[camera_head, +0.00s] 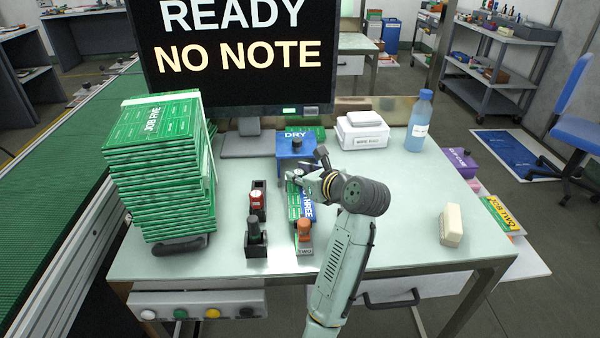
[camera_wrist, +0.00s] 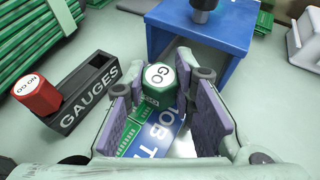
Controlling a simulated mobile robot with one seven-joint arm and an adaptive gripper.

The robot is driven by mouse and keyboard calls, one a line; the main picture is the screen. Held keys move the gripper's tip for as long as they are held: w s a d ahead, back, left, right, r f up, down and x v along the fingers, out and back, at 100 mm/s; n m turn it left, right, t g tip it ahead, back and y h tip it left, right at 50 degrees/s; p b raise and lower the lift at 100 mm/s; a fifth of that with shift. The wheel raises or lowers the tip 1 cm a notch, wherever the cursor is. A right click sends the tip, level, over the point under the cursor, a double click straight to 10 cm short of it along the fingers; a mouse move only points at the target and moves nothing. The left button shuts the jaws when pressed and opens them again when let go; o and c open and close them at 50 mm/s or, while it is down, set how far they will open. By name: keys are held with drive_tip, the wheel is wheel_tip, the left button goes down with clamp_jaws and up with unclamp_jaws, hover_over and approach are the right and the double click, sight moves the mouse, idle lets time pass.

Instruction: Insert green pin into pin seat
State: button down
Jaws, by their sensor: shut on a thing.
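The green pin (camera_wrist: 160,98), with a white top marked GO, is upright between the purple pads of my gripper (camera_wrist: 165,105), which is shut on it. In the head view my gripper (camera_head: 299,182) is over the green and blue JOB THREE board (camera_head: 307,208), in front of the blue DRY block (camera_head: 296,145). The black GAUGES holder (camera_wrist: 84,98) lies to the left of the gripper, with a red NO GO pin (camera_wrist: 36,95) in one end and an empty slot in the other. The pin's lower end and whatever is beneath it are hidden. No seat is clearly marked as such.
A tall stack of green boards (camera_head: 165,170) stands at the left. A white box (camera_head: 362,133) and blue bottle (camera_head: 419,122) stand at the back right. The table's right side is mostly clear.

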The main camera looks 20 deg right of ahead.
drive_tip(key=c, duration=1.3)
unclamp_jaws()
drive_tip(key=shift+f, duration=0.25)
drive_tip(key=v, duration=1.2)
drive_tip(key=shift+r, duration=0.2)
